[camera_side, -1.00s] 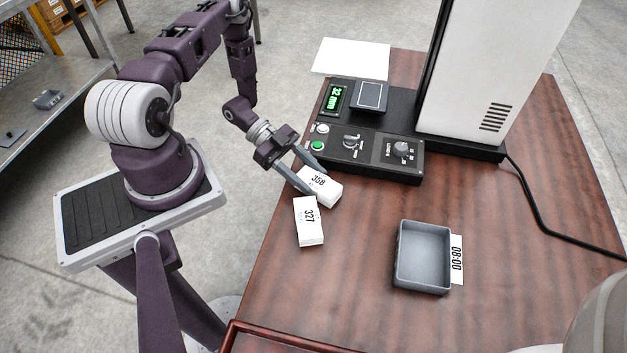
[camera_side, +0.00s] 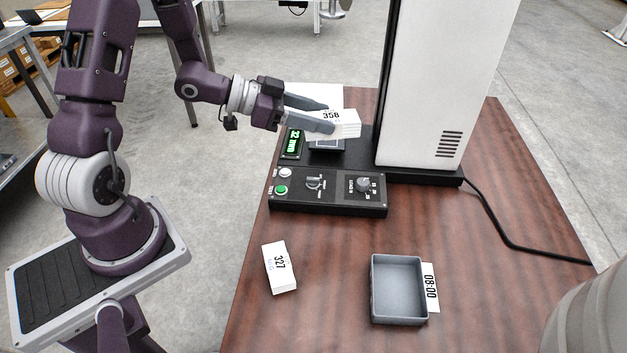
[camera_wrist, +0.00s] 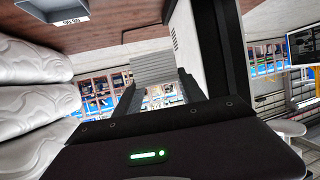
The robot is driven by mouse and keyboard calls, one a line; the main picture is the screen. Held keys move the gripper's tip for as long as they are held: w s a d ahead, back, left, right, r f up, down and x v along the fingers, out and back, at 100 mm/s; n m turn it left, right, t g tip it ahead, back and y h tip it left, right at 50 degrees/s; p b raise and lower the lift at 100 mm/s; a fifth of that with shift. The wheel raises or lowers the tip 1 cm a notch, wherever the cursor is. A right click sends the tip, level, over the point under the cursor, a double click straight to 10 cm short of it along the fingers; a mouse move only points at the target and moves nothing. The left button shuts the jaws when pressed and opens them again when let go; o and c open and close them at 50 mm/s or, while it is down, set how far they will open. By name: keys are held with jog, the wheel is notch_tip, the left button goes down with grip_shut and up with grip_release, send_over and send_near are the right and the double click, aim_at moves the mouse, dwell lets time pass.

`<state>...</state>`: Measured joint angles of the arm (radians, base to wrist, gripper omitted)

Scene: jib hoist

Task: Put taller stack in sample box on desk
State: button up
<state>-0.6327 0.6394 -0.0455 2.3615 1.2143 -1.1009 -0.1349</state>
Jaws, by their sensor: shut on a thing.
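My gripper (camera_side: 322,118) is shut on the white stack labelled 358 (camera_side: 345,126) and holds it in the air, over the black device's small platform in the side view. In the wrist view the stack's layered edge (camera_wrist: 153,68) shows between the two fingers. The other white stack, labelled 327 (camera_side: 279,268), lies on the desk (camera_side: 330,240) at the left. The grey open sample box (camera_side: 399,290) stands on the desk to its right and looks empty. Which stack is taller is hard to tell here.
The black device (camera_side: 327,195) with buttons, knobs, a green display (camera_side: 292,144) and a tall white column (camera_side: 435,80) stands at the back. A label reading 08:00 (camera_side: 432,287) lies beside the box. A black cable (camera_side: 505,235) runs along the right. Desk between stack and box is clear.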

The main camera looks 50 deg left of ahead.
jog(key=r+n+y, duration=0.1)
jog(key=r, duration=0.1)
jog(key=r+n+t+y, duration=0.1)
jog(key=r, duration=0.1)
jog(key=r+n+y, duration=0.1)
jog(key=r, duration=0.1)
jog(key=shift+w+d+r, duration=0.15)
jog(key=shift+w+d, duration=0.1)
jog(key=shift+w, duration=0.05)
jog(key=w+d+f+m+g+h, duration=0.1)
jog(key=w+d+f+m+h, duration=0.15)
jog(key=w+d+f, duration=0.55)
jog(key=m+g+h, duration=0.2)
jog(key=m+h, duration=0.1)
send_over(414, 247)
notch_tip(414, 247, down, 14)
notch_tip(414, 247, down, 8)
jog(key=shift+f, duration=0.5)
jog(key=shift+f, duration=0.15)
jog(key=o, duration=1.2)
